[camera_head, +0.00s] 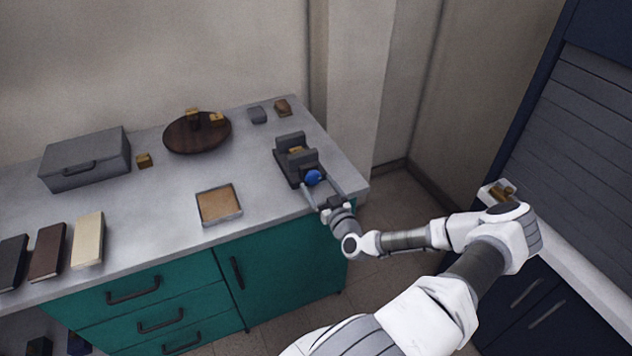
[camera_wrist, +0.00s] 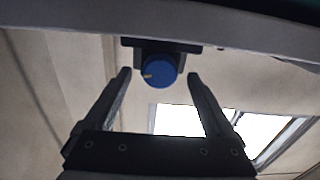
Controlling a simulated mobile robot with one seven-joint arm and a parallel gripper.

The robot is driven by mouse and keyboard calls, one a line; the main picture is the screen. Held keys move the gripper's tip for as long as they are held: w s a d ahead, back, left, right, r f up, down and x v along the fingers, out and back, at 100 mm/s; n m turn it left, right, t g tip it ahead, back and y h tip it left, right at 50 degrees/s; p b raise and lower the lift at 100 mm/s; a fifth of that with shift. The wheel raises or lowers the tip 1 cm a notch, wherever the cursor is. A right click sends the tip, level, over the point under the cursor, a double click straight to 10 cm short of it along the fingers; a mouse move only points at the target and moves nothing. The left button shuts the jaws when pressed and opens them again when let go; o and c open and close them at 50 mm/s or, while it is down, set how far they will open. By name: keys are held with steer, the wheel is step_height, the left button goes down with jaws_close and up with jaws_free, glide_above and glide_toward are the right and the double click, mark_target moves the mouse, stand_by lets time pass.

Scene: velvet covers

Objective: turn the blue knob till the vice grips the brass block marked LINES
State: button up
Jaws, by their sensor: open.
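The dark grey vice (camera_head: 287,165) stands near the right end of the grey worktop, with a brass block (camera_head: 296,150) between its jaws. I cannot read any marking on the block, nor tell whether the jaws touch it. The blue knob (camera_head: 312,177) is on the vice's near end. It also shows in the wrist view (camera_wrist: 160,71), round, with a yellow mark at its left. My gripper (camera_head: 322,187) is open, its fingers pointing at the knob. In the wrist view the fingertips (camera_wrist: 159,75) are spread to either side of the knob, with a gap on each side.
A shallow tray (camera_head: 239,212) lies left of the vice. Books (camera_head: 88,239) lie at left. The worktop's right edge is close to the vice.

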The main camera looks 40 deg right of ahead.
steer(key=shift+x, duration=1)
steer(key=c, duration=1.4)
steer(key=shift+o, duration=0.2)
